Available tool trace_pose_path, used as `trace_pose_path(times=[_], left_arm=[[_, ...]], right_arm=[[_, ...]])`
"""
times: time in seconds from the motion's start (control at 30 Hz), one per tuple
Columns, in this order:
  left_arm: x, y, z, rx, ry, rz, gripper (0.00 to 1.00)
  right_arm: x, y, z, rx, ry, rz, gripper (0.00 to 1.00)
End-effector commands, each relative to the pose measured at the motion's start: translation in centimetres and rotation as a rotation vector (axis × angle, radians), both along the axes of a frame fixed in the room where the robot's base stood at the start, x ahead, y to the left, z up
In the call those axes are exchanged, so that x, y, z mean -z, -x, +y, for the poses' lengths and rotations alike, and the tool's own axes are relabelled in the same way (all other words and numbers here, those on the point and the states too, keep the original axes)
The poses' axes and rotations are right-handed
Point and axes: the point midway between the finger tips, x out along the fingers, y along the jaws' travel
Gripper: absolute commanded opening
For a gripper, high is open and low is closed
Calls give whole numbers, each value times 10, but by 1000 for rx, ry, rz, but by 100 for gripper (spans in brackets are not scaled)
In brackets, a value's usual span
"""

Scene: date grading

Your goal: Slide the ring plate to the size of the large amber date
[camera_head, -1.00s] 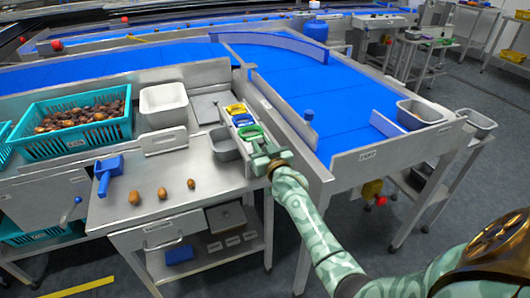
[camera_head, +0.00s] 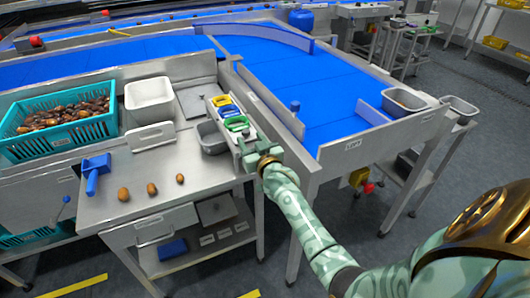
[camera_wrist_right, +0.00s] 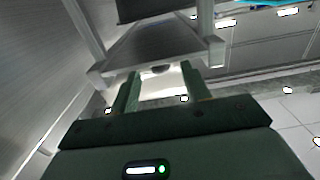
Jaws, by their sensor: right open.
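Three brown dates lie in a row on the steel bench: a larger one (camera_head: 123,194), a middle one (camera_head: 151,188) and a smaller one (camera_head: 180,179). Yellow (camera_head: 221,100), blue (camera_head: 228,111) and green (camera_head: 237,124) rings sit in a line in a narrow pale holder at the bench's right edge. I cannot tell which part of it slides. My right gripper (camera_head: 245,148) is at the near end of this row, just in front of the green ring. In the right wrist view its fingers (camera_wrist_right: 160,88) are apart with nothing clearly between them. My left gripper is not in view.
A grey bin (camera_head: 212,138) stands left of the rings. A blue scoop (camera_head: 95,172), a white tub (camera_head: 149,99) and a teal crate of dates (camera_head: 15,150) are farther left. A blue conveyor (camera_head: 300,75) runs behind. The bench front is mostly clear.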

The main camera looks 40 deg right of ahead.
Motion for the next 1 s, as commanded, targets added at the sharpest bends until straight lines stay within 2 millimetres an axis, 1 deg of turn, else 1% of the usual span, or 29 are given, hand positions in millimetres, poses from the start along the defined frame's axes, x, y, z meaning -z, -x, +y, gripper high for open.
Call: trace_pose_path(times=[0.03,0.1,0.3,0.4,0.5,0.6,0.7,0.93,1.0], left_arm=[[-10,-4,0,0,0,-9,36],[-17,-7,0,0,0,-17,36],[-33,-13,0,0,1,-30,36],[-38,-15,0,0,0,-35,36],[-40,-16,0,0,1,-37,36],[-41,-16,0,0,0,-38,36],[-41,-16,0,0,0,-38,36],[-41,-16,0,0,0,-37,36],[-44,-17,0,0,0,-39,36]], right_arm=[[-6,14,3,0,0,-1,47],[-7,33,8,0,-1,-1,47],[-5,85,20,0,-1,0,47],[-4,105,25,0,-2,0,47],[-3,118,28,-1,-1,0,47],[-2,126,30,0,-1,-1,47],[-1,128,31,0,0,-1,47],[-1,128,31,0,0,-1,47],[-7,126,31,0,0,-9,47]])
